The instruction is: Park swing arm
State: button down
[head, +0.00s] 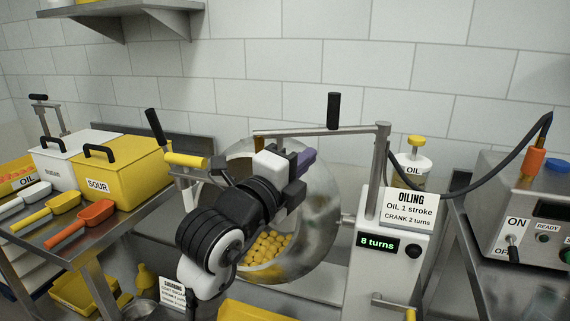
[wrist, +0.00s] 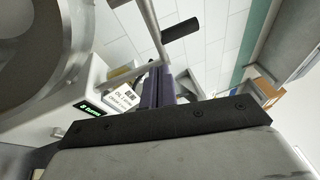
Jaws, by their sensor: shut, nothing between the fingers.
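The swing arm (head: 300,131) is a grey bar reaching left from the top of a post (head: 381,165), across the upper rim of the steel drum (head: 325,215). A black upright handle (head: 333,110) stands on the bar; it also shows in the wrist view (wrist: 180,29). A brownish tip hangs at the bar's left end. My gripper (head: 308,157) is shut and empty, its purple fingers just below the bar and left of the handle in the head view. In the wrist view the fingers (wrist: 160,75) point towards the bar. I cannot tell whether they touch it.
Yellow pieces (head: 265,247) lie in the drum. A control box (head: 385,255) reads "8 turns", with an OILING sign (head: 408,207) above. An OIL pump (head: 411,165) stands behind. Yellow SUGAR-side bin SOUR (head: 125,175) and scoops are left; a switch box (head: 520,230) with a hose is right.

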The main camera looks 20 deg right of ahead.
aim_at(297, 130)
jog(key=w, duration=0.1)
jog(key=w+d+p, duration=0.1)
jog(key=w, duration=0.1)
jog(key=w+d+r+p, duration=0.1)
jog(key=w, duration=0.1)
jog(key=shift+w+r, duration=0.1)
jog(key=shift+w, duration=0.05)
jog(key=shift+w, duration=0.1)
jog(key=w+m+g+h+b, duration=0.1)
jog(key=w+g+b, duration=0.1)
jog(key=w+m+g+h+b, duration=0.1)
jog(key=w+m+g+b, duration=0.1)
jog(key=w+m+g+h+b, duration=0.1)
jog(key=w+g+b, duration=0.1)
jog(key=w+g, duration=0.1)
jog(key=shift+w+d+m+h, duration=0.1)
jog(key=shift+d+m+h, duration=0.2)
jog(key=shift+d, duration=0.1)
jog(key=shift+w+d+b, duration=0.15)
jog(key=shift+w+d, duration=0.1)
jog(key=shift+w, duration=0.3)
jog(key=shift+w+d+b, duration=0.15)
jog(key=shift+w+d, duration=0.05)
jog(key=shift+w, duration=0.35)
